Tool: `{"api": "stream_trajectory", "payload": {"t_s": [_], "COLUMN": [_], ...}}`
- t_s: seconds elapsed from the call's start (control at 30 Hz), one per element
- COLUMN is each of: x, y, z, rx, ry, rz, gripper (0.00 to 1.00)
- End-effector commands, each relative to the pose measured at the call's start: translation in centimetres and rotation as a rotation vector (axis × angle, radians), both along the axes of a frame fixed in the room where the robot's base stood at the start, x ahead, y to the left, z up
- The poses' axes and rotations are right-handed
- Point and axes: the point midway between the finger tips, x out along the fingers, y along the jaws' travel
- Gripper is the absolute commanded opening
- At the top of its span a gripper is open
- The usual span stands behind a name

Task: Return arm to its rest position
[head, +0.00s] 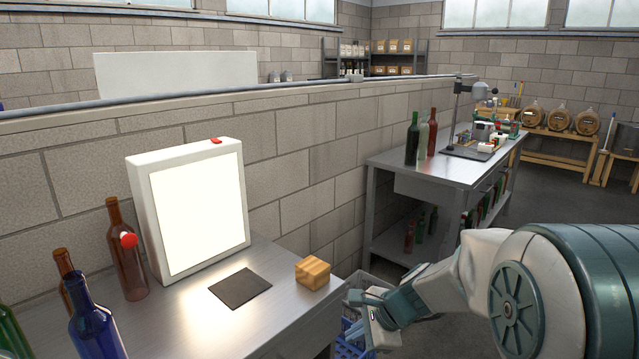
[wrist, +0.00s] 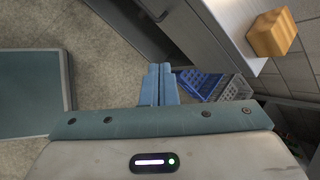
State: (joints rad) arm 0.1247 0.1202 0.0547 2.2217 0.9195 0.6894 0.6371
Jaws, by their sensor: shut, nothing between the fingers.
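My arm reaches in from the right of the head view. My gripper (head: 372,312) hangs just off the right end of the near metal bench (head: 190,324), apart from it. In the wrist view the two blue-grey fingers of my gripper (wrist: 159,72) are together with nothing between them. Below them are the floor and the bench's side.
A wooden block (head: 312,272) sits at the bench's right end, beside a dark mat (head: 240,288) and a lit white panel (head: 197,213). Several bottles, one brown (head: 127,255), stand at left. A blue crate (wrist: 199,85) is on the floor. A farther bench (head: 430,172) holds bottles.

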Motion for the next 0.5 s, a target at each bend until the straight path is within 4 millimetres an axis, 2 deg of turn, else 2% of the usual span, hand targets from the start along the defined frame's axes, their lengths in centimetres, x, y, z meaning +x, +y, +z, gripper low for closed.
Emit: {"api": "stream_trajectory", "payload": {"t_s": [0.03, 0.1, 0.3, 0.5], "x": [-1.8, -4.2, -11.0, -16.3], "y": [0.0, -0.3, -2.1, -5.1], "z": [2.3, 4.0, 8.2, 11.0], "rx": [-0.063, -0.157, -0.436, -0.685], "ry": [-0.042, -0.095, -0.211, -0.27], "rz": [0.104, 0.254, 0.68, 1.039], "gripper": [0.0, 0.0, 0.0, 0.0]}}
